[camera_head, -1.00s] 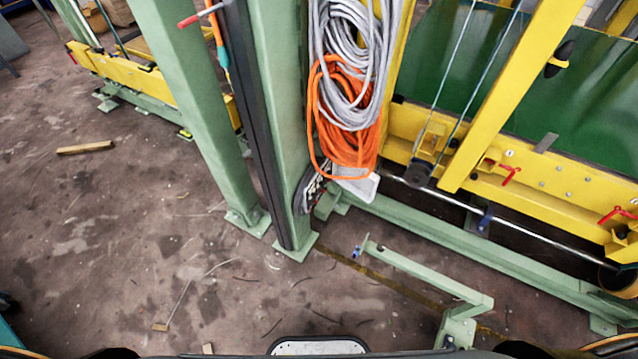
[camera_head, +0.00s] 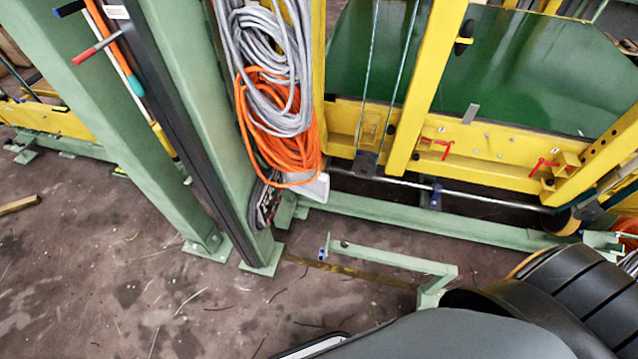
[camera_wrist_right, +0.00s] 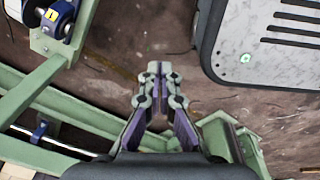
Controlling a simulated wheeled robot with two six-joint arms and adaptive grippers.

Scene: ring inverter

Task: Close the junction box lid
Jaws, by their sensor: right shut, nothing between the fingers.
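I cannot make out a junction box or its lid for certain in either view. My right gripper (camera_wrist_right: 158,72) is shut and empty in the right wrist view, pointing down over the brown floor, with green frame parts beside it and touching nothing that I can see. The right gripper is not visible in the head view. What looks like my own dark grey arm fills the bottom right there. My left gripper is in neither view.
A green post (camera_head: 215,130) carries grey cables (camera_head: 270,60) and orange cables (camera_head: 275,130), with a pale plate (camera_head: 314,189) under them. A low green bar (camera_head: 395,257) stands out over the floor. A yellow frame (camera_head: 490,145) is behind. Stained floor (camera_head: 120,260) at left is mostly open.

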